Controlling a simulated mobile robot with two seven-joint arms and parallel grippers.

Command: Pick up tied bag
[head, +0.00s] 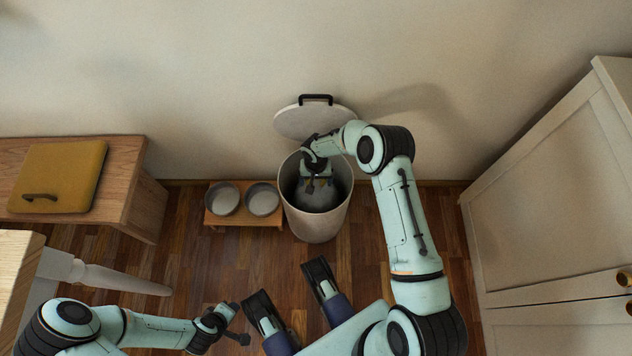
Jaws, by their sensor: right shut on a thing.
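A tall off-white bin (317,226) stands on the wooden floor against the wall. Its round lid (302,122), with a black handle, is raised behind the opening. A dark grey bag (318,198) sits inside the bin. My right gripper (317,184) reaches down into the bin opening from above and is shut on the top of the bag; the fingers partly hide the tied part. My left gripper (240,323) is low over the floor at the bottom of the view, away from the bin. Its fingers are small and dark, and I cannot tell whether they are apart.
A low wooden stand with two bowls (263,199) is close to the bin's left. A pale cabinet (560,200) stands at the right. Floor in front of the bin is partly clear.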

